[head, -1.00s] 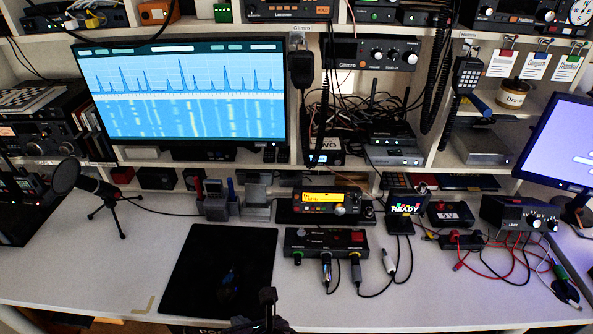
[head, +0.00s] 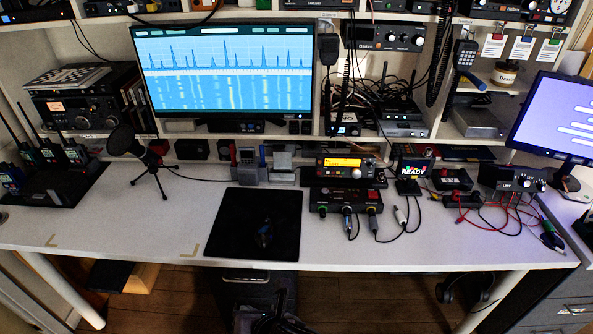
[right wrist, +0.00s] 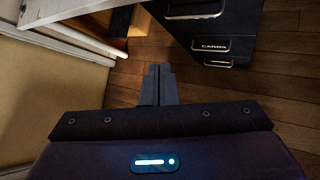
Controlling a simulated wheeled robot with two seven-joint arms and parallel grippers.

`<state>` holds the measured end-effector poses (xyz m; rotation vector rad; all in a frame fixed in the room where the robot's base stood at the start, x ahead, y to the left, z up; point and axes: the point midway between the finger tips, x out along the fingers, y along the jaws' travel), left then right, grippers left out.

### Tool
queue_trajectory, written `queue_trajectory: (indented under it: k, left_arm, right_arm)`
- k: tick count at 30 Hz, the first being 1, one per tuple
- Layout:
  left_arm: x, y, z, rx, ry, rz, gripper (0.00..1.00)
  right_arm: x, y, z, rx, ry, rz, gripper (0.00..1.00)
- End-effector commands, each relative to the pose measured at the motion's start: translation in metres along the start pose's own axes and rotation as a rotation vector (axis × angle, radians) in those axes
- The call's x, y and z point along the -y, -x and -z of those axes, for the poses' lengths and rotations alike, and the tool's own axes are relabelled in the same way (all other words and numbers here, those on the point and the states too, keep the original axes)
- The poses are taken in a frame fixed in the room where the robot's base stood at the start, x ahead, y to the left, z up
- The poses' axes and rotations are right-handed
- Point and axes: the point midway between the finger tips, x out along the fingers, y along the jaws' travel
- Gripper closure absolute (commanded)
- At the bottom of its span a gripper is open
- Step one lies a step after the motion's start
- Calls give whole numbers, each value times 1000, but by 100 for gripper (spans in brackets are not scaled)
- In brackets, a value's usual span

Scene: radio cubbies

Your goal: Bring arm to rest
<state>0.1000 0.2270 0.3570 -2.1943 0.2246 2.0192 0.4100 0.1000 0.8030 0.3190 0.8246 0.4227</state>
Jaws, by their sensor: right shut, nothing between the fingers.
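My right gripper (head: 280,302) shows at the bottom middle of the head view, below the desk's front edge and in front of a dark computer case. In the right wrist view its two dark fingers (right wrist: 158,84) are together with nothing between them, over the wooden floor. It touches none of the desk items. My left gripper is in neither view.
The white desk (head: 120,225) spans the head view, with a black mat (head: 255,215), radios and cables on it. A drawer cabinet (head: 560,300) is at far right. The wooden floor (head: 345,300) shows below.

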Motion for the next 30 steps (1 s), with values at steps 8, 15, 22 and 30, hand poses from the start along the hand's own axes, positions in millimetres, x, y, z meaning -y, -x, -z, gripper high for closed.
queue_trajectory:
  k: [8,15,22,30]
  left_arm:
    - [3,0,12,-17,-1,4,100]
    - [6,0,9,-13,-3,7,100]
    - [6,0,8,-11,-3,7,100]
    - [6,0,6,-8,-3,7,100]
  right_arm:
    - [58,-45,-3,22,-374,84,100]
    - [157,-86,25,63,-886,215,100]
    - [290,-95,131,155,-1566,426,100]
    - [387,-40,304,344,-2225,697,100]
